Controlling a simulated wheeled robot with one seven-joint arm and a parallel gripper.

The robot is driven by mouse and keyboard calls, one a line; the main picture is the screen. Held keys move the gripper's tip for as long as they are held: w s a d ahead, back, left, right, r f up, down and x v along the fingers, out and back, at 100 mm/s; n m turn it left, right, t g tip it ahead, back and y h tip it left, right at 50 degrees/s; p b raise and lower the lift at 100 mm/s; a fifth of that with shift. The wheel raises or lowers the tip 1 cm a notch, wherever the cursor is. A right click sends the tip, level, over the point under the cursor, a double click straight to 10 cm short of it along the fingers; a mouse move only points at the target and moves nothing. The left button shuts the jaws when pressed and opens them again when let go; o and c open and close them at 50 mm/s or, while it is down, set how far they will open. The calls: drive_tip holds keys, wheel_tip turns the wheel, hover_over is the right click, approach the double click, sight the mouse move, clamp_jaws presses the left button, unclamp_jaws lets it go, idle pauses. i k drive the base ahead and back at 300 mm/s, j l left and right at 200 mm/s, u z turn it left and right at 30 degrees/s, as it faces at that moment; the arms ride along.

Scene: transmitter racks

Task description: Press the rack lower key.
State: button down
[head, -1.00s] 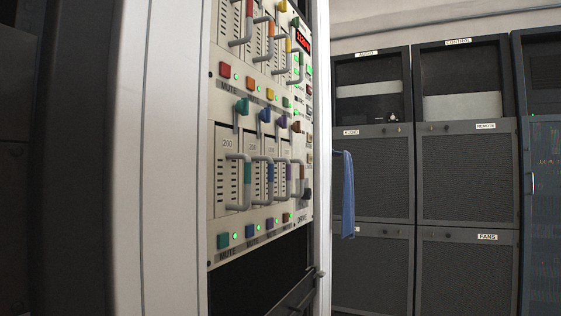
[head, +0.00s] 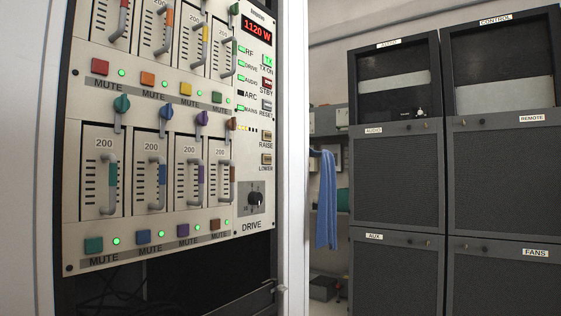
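The lower key (head: 266,159) is a small tan button on the right side of the rack's light panel in the head view, with the label LOWER under it. A similar raise key (head: 267,135) sits just above it, labelled RAISE. The black drive knob (head: 255,199) is below, on a grey plate labelled DRIVE. A red display (head: 257,32) above reads 1120 W. My gripper is not in view, and nothing covers the lower key.
Several module handles (head: 201,182) and coloured mute buttons (head: 94,245) fill the panel to the left. A white rack post (head: 293,150) borders it on the right. A blue cloth (head: 326,200) hangs beyond the post. Dark cabinets (head: 396,180) stand at the right.

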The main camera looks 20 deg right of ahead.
sight(268, 159)
drive_tip(key=l+u, duration=0.1)
drive_tip(key=l, duration=1.4)
drive_tip(key=i, duration=0.05)
